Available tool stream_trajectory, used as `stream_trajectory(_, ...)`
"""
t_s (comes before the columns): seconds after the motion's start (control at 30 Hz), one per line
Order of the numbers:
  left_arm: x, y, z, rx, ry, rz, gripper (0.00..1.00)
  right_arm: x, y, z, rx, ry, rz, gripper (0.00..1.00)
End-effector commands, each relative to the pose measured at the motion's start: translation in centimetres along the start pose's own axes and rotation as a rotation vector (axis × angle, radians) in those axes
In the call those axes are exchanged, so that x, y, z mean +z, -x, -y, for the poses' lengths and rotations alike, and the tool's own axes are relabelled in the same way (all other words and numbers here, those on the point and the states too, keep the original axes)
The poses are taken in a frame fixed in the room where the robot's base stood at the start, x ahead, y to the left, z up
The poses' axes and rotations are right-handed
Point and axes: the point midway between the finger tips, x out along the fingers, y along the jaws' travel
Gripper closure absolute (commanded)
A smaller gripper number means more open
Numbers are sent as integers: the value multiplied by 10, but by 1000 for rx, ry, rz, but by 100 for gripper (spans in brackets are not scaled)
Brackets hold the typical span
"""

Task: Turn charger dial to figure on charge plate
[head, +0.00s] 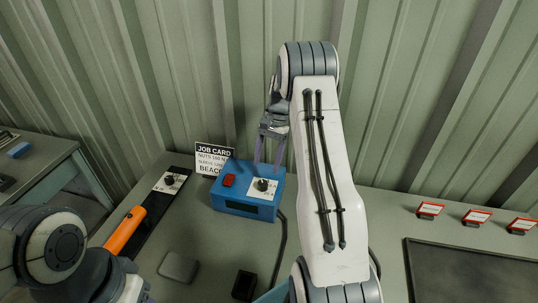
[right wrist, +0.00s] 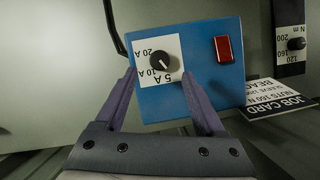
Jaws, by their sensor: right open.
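The blue charger (head: 232,205) stands on the bench against the corrugated wall. Its black dial (head: 262,185) sits on a white scale plate; it also shows in the right wrist view (right wrist: 164,62), where the upside-down figures 5 A, 10 A and 20 A are legible. The pale pointer mark seems to lie toward the 5 A and 10 A side; its exact setting is unclear. My right gripper (head: 267,164) is open, its fingers (right wrist: 160,73) apart on either side of the dial, with no clear contact. I cannot identify a separate charge plate. My left gripper is out of view.
A job card (head: 214,158), partly hidden, stands behind the charger. An orange-handled tool (head: 125,230) and a dial on a black strip (head: 170,181) lie left. A grey block (head: 178,267) and black box (head: 244,285) are in front. Red-edged labels (head: 476,217) stand right.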

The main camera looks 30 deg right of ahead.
Motion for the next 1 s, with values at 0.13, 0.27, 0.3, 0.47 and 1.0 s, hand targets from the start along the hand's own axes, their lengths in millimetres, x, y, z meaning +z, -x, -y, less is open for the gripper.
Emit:
stream_trajectory(0.13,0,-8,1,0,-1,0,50,-2,24,0,-1,-1,-3,29)
stream_trajectory(0.27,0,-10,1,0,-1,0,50,-1,38,0,-1,-1,-2,29)
stream_trajectory(0.3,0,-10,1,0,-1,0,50,-1,40,0,0,-1,-1,29)
stream_trajectory(0.47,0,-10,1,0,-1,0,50,0,44,0,0,-1,-1,29)
stream_trajectory(1.0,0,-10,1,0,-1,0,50,20,43,11,14,57,-13,29)
